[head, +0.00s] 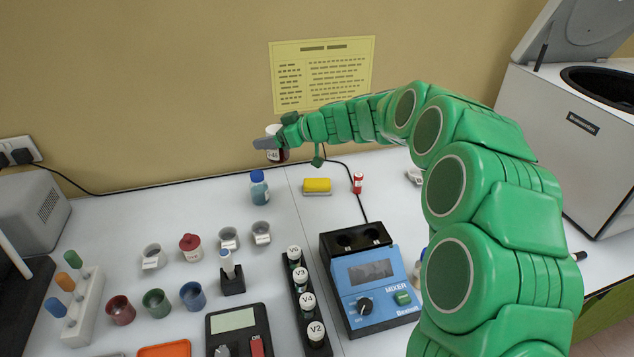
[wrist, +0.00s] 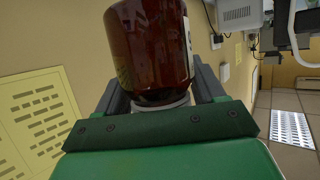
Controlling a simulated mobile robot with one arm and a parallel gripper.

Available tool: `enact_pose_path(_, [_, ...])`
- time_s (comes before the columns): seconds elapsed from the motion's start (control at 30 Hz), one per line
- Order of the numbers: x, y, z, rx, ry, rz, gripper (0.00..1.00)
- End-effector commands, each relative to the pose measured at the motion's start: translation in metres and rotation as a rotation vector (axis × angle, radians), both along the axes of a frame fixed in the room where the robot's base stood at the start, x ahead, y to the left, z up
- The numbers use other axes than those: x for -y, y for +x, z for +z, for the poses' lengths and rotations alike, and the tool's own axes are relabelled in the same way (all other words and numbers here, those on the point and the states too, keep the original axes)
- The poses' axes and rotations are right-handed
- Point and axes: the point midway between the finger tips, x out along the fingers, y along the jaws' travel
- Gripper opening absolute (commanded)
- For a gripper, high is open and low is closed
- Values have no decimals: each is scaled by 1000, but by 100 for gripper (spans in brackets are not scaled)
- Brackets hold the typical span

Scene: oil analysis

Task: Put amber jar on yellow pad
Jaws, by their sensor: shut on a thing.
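The amber jar (wrist: 150,45) is a dark brown glass jar with a pale label at its side and a whitish end near my gripper. My gripper (wrist: 160,92) is shut on it, one finger on each side. In the head view the jar (head: 278,156) is held above the back of the bench, partly hidden by my gripper (head: 268,143). A small yellow block-like pad (head: 317,184) with a pale lower edge lies on the bench, below and right of the jar in the picture. Nothing is seen on top of it.
A blue bottle (head: 259,188) stands left of the yellow pad, and a small red-and-white vial (head: 358,183) stands right. The mixer (head: 370,280) and a black vial rack (head: 305,305) are nearer. A black cable runs behind the pad. Several cups stand left.

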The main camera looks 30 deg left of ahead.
Motion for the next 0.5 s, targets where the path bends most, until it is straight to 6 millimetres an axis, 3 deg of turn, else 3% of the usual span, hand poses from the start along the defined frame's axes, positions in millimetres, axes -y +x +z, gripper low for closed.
enact_pose_path(0.03, [17, 7, 3, -2, 6, -22, 31])
enact_pose_path(0.2, [67, 20, -2, -1, 4, -79, 31])
enact_pose_path(0.5, [129, 15, -5, 0, 3, -131, 31])
